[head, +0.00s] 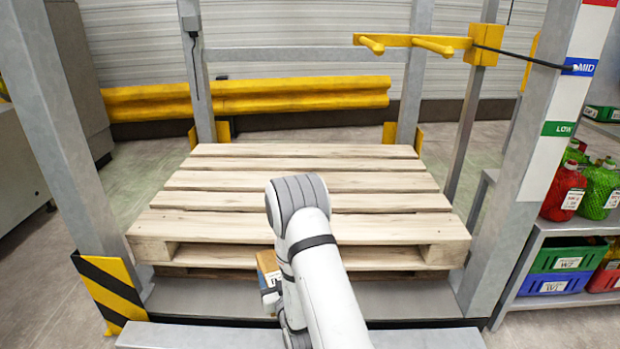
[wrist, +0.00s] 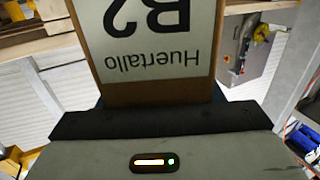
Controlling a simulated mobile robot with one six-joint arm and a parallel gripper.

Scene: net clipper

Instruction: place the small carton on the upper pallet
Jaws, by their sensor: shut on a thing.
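The small carton (head: 267,265) is brown with a white label. In the head view it shows just left of my arm, in front of the pallet's near edge, and my arm hides much of it. In the wrist view the carton (wrist: 150,92) fills the top middle, its label reading "Huertallo" upside down. My gripper (head: 270,296) is shut on the carton; its fingers are mostly hidden. The upper pallet (head: 200,200) is pale slatted wood, its top bare apart from my arm crossing in front. A lower pallet (head: 205,272) shows beneath it.
Grey posts stand at both sides, the left one with a yellow-black guard (head: 108,290). A yellow two-pronged bracket (head: 415,42) hangs at the back right.

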